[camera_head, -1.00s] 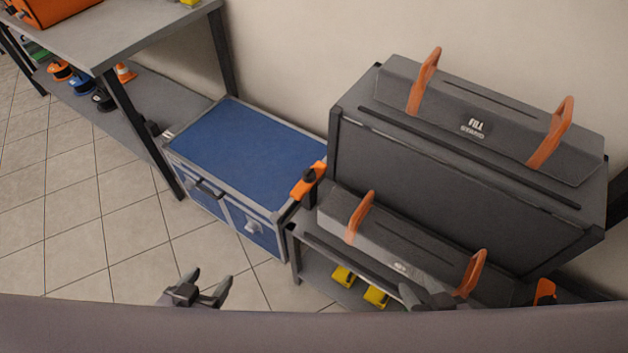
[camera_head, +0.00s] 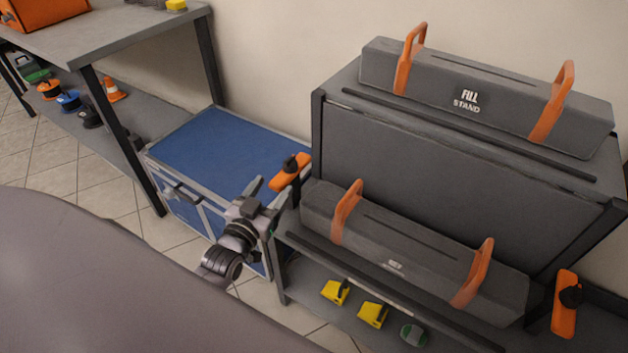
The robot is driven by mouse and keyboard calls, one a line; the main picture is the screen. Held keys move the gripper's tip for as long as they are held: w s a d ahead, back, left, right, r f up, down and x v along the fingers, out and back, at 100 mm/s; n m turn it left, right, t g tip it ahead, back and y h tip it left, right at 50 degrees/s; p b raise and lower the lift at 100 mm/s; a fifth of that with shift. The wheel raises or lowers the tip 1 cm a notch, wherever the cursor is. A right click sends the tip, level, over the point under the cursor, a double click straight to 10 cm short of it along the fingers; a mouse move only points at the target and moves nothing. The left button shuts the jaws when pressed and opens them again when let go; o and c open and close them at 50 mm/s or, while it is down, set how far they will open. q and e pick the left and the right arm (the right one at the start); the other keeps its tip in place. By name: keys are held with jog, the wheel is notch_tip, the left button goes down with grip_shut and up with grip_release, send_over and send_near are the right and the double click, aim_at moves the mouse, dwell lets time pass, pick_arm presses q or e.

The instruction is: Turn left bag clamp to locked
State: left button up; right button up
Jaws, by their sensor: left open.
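The left bag clamp (camera_head: 298,165) is an orange lever with a black knob, at the left end of the grey stand. It lies slanted, its lower end toward the left. My left gripper (camera_head: 269,193) is open and empty. Its fingers point up, just below and left of the clamp's lower end. They look close to it, but I cannot tell whether they touch. The right bag clamp (camera_head: 563,318), also orange with a black knob, is at the stand's right end and hangs nearly upright. My right gripper is not in view.
Grey sandbags with orange handles lie on the fill stand (camera_head: 430,190), upper (camera_head: 490,95) and lower (camera_head: 410,245). A blue case (camera_head: 225,145) stands behind my left gripper. Yellow blocks (camera_head: 372,314) lie on the low shelf. A grey table (camera_head: 110,35) is at the left.

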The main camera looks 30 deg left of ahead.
aim_at(287, 167)
pick_arm(q)
jog(key=shift+w+a+b, duration=0.2)
jog(key=shift+w+b, duration=0.2)
jog(key=shift+w, duration=1.5)
jog(key=shift+w+a+b, duration=0.15)
jog(key=shift+w+b, duration=0.2)
jog(key=shift+w, duration=1.5)
grip_shut()
